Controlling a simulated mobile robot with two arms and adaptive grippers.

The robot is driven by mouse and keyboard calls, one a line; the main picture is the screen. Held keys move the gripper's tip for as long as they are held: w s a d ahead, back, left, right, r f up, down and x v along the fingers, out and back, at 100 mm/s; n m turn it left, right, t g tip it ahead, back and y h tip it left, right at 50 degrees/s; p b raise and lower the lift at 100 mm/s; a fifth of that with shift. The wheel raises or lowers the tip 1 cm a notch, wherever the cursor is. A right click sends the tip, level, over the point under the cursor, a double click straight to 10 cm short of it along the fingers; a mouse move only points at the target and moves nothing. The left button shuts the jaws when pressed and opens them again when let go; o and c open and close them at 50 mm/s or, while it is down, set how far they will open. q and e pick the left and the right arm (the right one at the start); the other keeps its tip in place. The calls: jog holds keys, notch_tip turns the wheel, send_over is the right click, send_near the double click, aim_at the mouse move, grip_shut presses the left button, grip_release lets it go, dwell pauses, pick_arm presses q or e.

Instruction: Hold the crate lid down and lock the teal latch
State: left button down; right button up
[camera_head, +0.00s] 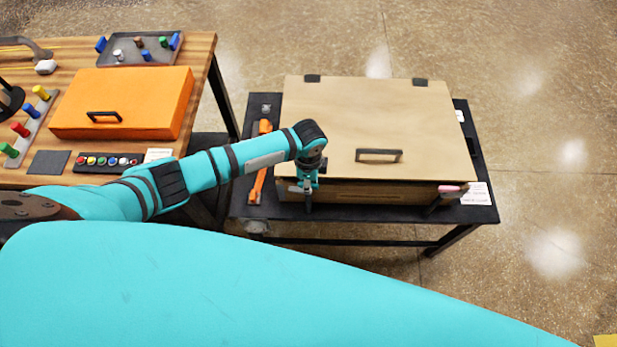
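The tan crate (365,193) stands on a small black table, its lid (365,120) on top with a black handle (379,155) near the front edge. A dark band shows under the lid's front edge; I cannot tell if it is a gap or shadow. A pink latch (452,189) is at the front right corner. My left gripper (307,203) points down at the crate's front left; its fingers are small and their opening is unclear. Teal parts show there, but I cannot separate a teal latch from my gripper. My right gripper is not in view.
The black table (350,212) has an orange bar (260,160) left of the crate and a white label (476,194) at right. A wooden bench (90,78) at left carries an orange case (125,95), a tray (140,48) and colored pegs. Floor at right is clear.

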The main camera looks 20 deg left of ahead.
pick_arm(q)
jog(key=shift+r+n+p, duration=0.1)
jog(key=shift+n+p, duration=0.2)
jog(key=shift+n, duration=0.3)
jog(key=shift+w, duration=0.1)
jog(key=c, duration=1.3)
grip_release()
jog(key=shift+c, duration=0.2)
notch_tip(320, 180, up, 12)
